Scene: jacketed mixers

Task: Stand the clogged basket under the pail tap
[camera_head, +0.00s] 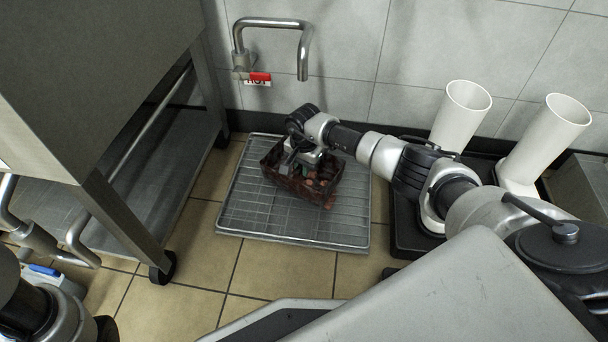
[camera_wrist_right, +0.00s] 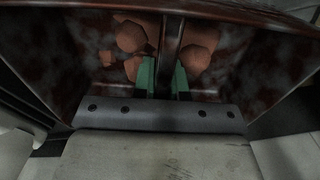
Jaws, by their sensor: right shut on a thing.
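The clogged basket (camera_head: 325,188) is a dark brown, grimy box with reddish-brown lumps inside. It is over the wire floor grate (camera_head: 250,214); I cannot tell whether it touches it. My right gripper (camera_head: 305,160) is shut on the basket, at a dark bar across its top. In the right wrist view the green fingertips (camera_wrist_right: 163,78) flank this bar, with lumps (camera_wrist_right: 131,38) behind. The pail tap is a steel wall pipe (camera_head: 303,60) with a red lever (camera_head: 260,77) and a label reading HOT. Its spout ends above and behind the basket. My left gripper is not clearly visible.
A steel cabinet on castors (camera_head: 130,225) stands at the left. Tiled floor (camera_head: 270,270) is clear in front of the grate. The tiled wall is close behind the grate.

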